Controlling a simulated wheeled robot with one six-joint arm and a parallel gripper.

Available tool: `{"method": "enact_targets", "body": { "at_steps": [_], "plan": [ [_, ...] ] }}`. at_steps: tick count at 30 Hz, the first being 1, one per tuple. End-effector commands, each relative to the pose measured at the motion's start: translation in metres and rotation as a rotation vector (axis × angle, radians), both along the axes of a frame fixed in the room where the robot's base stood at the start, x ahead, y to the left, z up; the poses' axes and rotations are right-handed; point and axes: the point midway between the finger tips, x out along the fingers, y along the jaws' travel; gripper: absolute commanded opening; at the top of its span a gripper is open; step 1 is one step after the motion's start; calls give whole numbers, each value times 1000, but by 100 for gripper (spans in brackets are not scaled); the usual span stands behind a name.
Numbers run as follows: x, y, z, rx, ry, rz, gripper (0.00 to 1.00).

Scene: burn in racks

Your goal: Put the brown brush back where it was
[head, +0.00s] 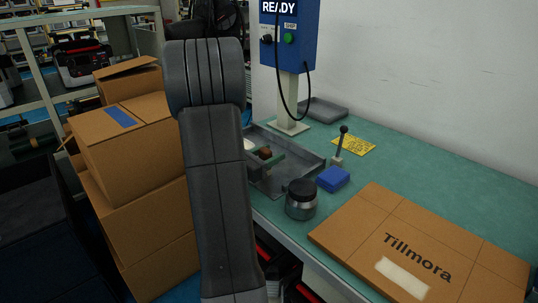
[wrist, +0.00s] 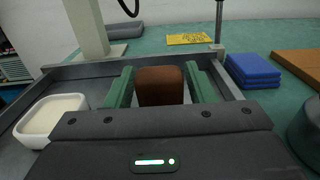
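The brown brush (wrist: 160,86) shows as a rounded brown block between the two green fingers of my gripper (wrist: 160,84) in the wrist view. The finger tips lie close against its two sides, with narrow gaps lower down; I cannot tell whether they press on it. In the head view the brush (head: 265,153) is a small brown shape beside a green finger, over the grey tray (head: 303,171). My arm hides the tray's left part there. The brush's lower end is hidden behind my gripper's body, so I cannot tell whether it touches the tray.
A white dish (wrist: 50,118) stands in the tray at left. Right of the tray are a blue block stack (head: 334,179), a dark-lidded jar (head: 301,200), an upright lever (head: 340,146) and a cardboard box (head: 415,245). A blue control box (head: 290,35) stands behind on a post.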

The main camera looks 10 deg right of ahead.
Motion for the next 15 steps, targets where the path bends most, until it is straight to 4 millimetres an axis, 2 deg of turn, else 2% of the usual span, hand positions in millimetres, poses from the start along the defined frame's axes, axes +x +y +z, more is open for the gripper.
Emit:
{"method": "enact_targets", "body": {
  "at_steps": [13,15],
  "plan": [
    [0,0,6,0,0,0,58],
    [-4,8,4,1,1,4,58]
  ]
}}
